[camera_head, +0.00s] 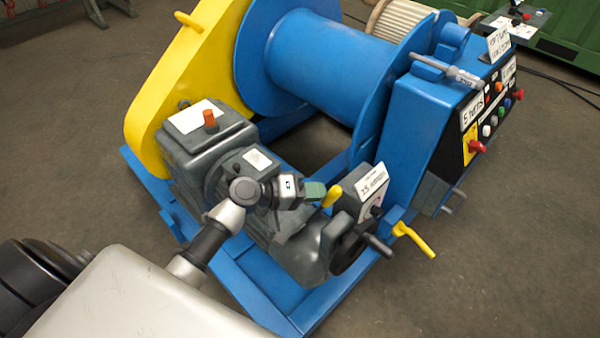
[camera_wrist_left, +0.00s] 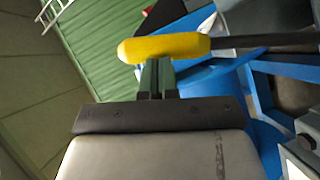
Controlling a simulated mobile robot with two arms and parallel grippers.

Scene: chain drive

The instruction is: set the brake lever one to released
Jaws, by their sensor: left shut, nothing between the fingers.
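My left gripper (camera_head: 314,192) is over the grey motor and gearbox, its green fingers shut and empty. Its fingertips are right beside a yellow lever handle (camera_head: 333,195). In the left wrist view, the shut fingers (camera_wrist_left: 157,76) end at the yellow handle (camera_wrist_left: 165,47), which lies across their tips on a dark rod; I cannot tell whether they touch. A second yellow lever (camera_head: 414,239) sticks out low at the right of the machine. I cannot read which lever is number one. My right gripper is not in view.
A blue winch drum (camera_head: 325,65) and yellow chain guard (camera_head: 185,75) stand behind the motor. A blue cabinet (camera_head: 420,115) with buttons and red handles stands at right. A small labelled grey box (camera_head: 362,190) is close beside the handle. The floor at right is mostly clear.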

